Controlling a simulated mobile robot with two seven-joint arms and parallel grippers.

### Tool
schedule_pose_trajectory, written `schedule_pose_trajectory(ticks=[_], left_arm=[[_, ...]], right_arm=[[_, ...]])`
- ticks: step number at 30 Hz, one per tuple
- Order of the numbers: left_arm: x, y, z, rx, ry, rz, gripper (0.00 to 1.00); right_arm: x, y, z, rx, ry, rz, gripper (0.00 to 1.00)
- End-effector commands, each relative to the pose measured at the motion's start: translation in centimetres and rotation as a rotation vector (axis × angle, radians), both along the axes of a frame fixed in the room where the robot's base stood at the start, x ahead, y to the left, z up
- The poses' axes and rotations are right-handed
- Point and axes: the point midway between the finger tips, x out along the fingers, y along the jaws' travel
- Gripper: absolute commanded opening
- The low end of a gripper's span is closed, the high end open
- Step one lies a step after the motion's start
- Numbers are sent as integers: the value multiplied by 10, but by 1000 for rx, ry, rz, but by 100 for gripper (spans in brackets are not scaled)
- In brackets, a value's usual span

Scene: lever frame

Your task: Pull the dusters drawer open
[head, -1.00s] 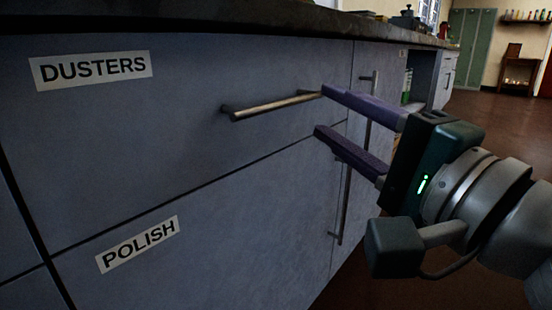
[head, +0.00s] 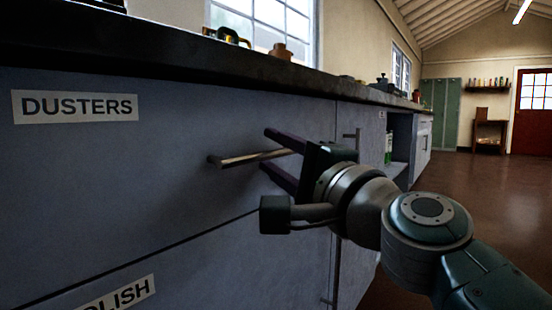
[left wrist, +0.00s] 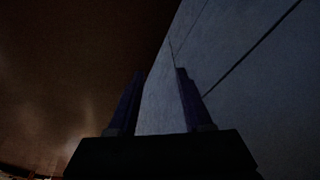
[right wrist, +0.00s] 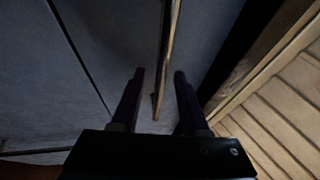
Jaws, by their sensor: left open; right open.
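The dusters drawer (head: 130,160) is a blue-grey front with a white DUSTERS label (head: 75,107); it looks flush with the fronts around it. Its bar handle (head: 235,159) runs across the front. My right gripper (head: 270,153) is open, one finger above and one below the handle's right part. In the right wrist view the handle (right wrist: 168,60) passes between the two open fingers (right wrist: 158,75), with no clear contact. My left gripper (left wrist: 158,75) is open and empty in the left wrist view, close to a blue-grey panel; it is not in the head view.
A dark worktop (head: 200,62) overhangs the drawer. Below is the drawer with the POLISH label (head: 122,295). A vertical handle (head: 337,270) is on the cabinet to the right. Open brown floor (head: 470,200) lies to the right.

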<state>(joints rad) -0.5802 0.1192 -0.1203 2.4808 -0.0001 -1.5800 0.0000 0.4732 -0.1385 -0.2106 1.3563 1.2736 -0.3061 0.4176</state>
Motion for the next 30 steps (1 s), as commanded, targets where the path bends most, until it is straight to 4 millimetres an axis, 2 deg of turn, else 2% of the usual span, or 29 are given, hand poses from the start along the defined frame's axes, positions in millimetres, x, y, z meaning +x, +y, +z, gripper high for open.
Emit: schedule_pose_trajectory(ticks=[6, 18, 30], left_arm=[[0, 0, 0, 0, 0, 0, 50], [0, 0, 0, 0, 0, 0, 50], [0, 0, 0, 0, 1, 0, 50]], right_arm=[[0, 0, 0, -1, -1, 0, 44], [0, 0, 0, -1, -1, 0, 0], [0, 0, 0, -1, -1, 0, 0]])
